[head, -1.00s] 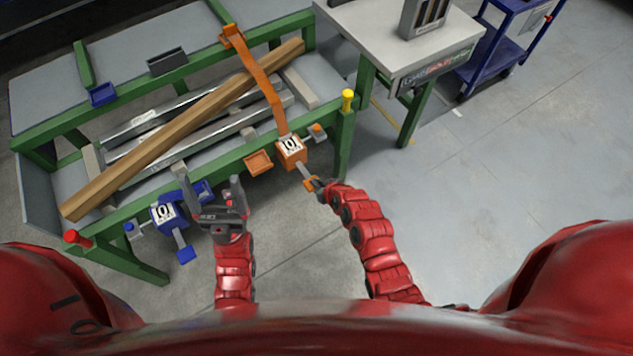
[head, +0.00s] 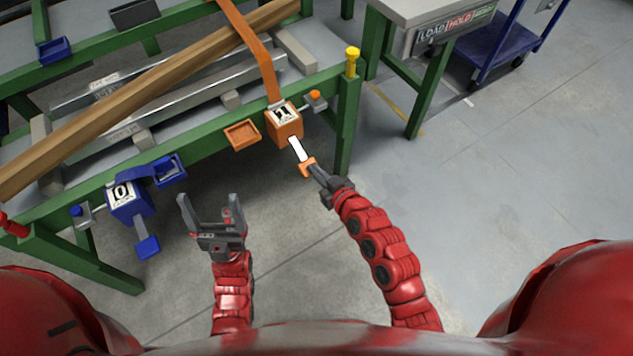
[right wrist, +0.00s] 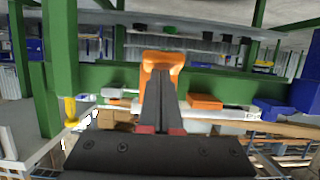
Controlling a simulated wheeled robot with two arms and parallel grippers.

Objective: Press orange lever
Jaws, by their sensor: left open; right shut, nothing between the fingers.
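The orange lever (head: 307,167) has a pale shaft and an orange end, and sticks out from an orange box (head: 284,126) with a white label on the table's front rail. My right gripper (head: 317,172) is shut and empty, its fingertips at the lever's orange end. In the right wrist view the orange end (right wrist: 162,58) shows just beyond the shut fingertips (right wrist: 162,74). Whether they touch cannot be told for sure. My left gripper (head: 212,204) is open and empty, fingers up, to the right of the blue lever (head: 147,246) and apart from it.
A blue box (head: 126,199) sits on the green table frame (head: 345,118) at left. An orange strap (head: 262,62) crosses the wooden beam (head: 150,97). A yellow-topped post (head: 352,62) stands at the corner.

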